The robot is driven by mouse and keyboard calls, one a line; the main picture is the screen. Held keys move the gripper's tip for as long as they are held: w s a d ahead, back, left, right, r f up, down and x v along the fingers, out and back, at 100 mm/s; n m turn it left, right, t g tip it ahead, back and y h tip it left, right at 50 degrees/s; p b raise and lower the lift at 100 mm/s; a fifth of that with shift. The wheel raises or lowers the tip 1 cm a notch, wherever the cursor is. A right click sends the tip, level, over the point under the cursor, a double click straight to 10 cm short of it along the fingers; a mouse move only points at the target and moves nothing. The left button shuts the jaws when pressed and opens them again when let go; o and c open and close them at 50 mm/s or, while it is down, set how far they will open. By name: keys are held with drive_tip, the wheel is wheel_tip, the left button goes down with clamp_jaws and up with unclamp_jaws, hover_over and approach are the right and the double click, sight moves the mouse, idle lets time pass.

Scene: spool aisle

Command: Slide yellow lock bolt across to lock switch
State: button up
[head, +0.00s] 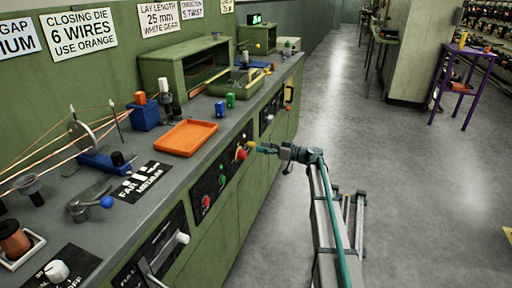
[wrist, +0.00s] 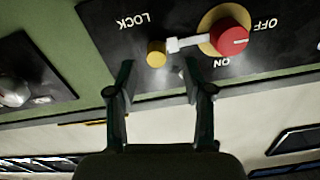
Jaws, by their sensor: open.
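The yellow lock bolt (wrist: 156,53) is a round knob on a black panel, beside the word LOCK, which appears upside down in the wrist view. A red switch knob (wrist: 230,37) sits on a yellow disc to its right, with ON and OFF lettering. A short white bar (wrist: 187,44) lies between bolt and switch; I cannot tell which it belongs to. My gripper (wrist: 155,78) is open and empty, its fingers spread either side of the bolt's line, apparently short of it. In the head view, my gripper (head: 262,149) is close to the yellow bolt (head: 250,145) and red switch (head: 241,154).
The green bench front carries other panels, with red and green buttons (head: 207,201) to the left and a white-handled control (head: 182,238) nearer. An orange tray (head: 186,137) and small spools stand on the benchtop. The aisle floor (head: 400,190) to the right is clear.

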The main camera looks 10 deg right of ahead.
drive_tip(key=v, duration=0.7)
drive_tip(key=shift+s, duration=0.2)
drive_tip(key=shift+d, duration=0.15)
drive_tip(key=s+a+f+m+g+h, duration=0.2)
drive_tip(key=s+f+m+g+h, duration=0.15)
drive_tip(key=s+f, duration=0.6)
drive_tip(key=s+a+f+m+g+h, duration=0.25)
drive_tip(key=s+f+m, duration=0.3)
drive_tip(key=f, duration=0.75)
drive_tip(key=s+a+f+m+g+h, duration=0.1)
drive_tip(key=s+a+f+g+h, duration=0.15)
drive_tip(key=s+f, duration=0.75)
drive_tip(key=s+a+f+m+g+h, duration=0.1)
drive_tip(key=s+f+g, duration=0.35)
drive_tip(key=s, duration=0.95)
drive_tip(key=s+f+n+g+h, duration=0.1)
drive_tip(key=s+f+g+h, duration=0.25)
drive_tip(key=s, duration=1.35)
drive_tip(key=s+f+g+h, duration=0.2)
drive_tip(key=s+f+h, duration=0.15)
drive_tip(key=s, duration=1.35)
drive_tip(key=w+r+t+p, duration=0.3)
drive_tip(key=w+r+p, duration=0.1)
drive_tip(key=r+p, duration=1.1)
drive_tip(key=p, duration=0.4)
drive_tip(key=shift+a+y+p, duration=0.35)
